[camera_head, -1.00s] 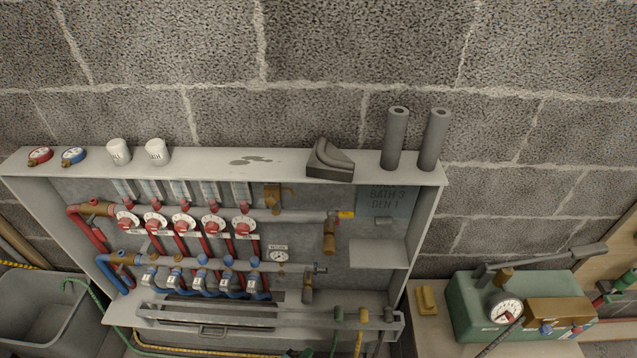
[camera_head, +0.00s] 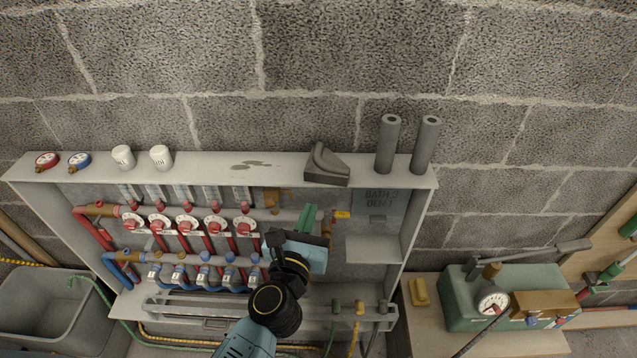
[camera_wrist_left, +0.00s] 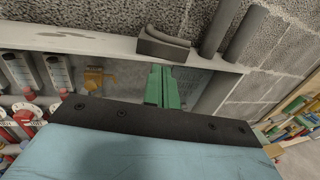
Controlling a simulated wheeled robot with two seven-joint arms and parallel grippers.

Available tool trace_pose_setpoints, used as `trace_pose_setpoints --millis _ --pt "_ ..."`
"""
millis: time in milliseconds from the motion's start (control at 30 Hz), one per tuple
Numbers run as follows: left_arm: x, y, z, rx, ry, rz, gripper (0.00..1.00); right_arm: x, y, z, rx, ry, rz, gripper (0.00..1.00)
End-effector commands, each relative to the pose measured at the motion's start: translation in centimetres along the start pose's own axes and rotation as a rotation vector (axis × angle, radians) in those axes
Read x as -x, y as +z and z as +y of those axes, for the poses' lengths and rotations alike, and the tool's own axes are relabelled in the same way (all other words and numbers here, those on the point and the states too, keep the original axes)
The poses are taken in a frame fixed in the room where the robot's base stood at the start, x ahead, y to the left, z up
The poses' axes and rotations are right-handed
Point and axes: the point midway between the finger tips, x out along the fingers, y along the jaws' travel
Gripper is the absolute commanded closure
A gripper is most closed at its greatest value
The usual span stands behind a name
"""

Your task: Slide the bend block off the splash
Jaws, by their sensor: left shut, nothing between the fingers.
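The bend block (camera_head: 326,165) is a dark grey curved wedge on the cabinet's top ledge, and it also shows in the left wrist view (camera_wrist_left: 164,45). The splash (camera_head: 254,165) is a dark wet patch on the same ledge, left of the block with bare ledge between them. It shows at the upper left of the left wrist view (camera_wrist_left: 64,34). My left gripper (camera_head: 309,212) has green fingers, shut and empty. It is in front of the cabinet, below the block and not touching it. My right gripper is not in view.
The white ledge (camera_head: 210,165) also bears two gauges (camera_head: 62,161), two white caps (camera_head: 142,158) and two grey tubes (camera_head: 406,145) standing close right of the block. Manifold pipes and valves (camera_head: 190,226) fill the cabinet below. A green pump (camera_head: 520,300) stands at right.

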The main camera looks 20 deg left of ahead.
Motion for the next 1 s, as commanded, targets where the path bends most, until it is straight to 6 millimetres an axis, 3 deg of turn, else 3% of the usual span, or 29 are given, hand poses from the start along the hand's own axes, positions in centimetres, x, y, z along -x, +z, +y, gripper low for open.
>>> trace_pose_setpoints --millis 200,400,1000 --pt "-4.4 0.1 0.0 -0.003 0.000 -0.002 1.00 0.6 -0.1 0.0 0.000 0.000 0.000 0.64" --pt "-7.1 0.0 0.0 -0.004 -0.001 0.000 1.00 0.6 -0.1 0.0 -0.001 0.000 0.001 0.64" --pt "-8.6 -0.1 0.0 -0.003 0.000 0.000 1.00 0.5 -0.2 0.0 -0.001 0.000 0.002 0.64"
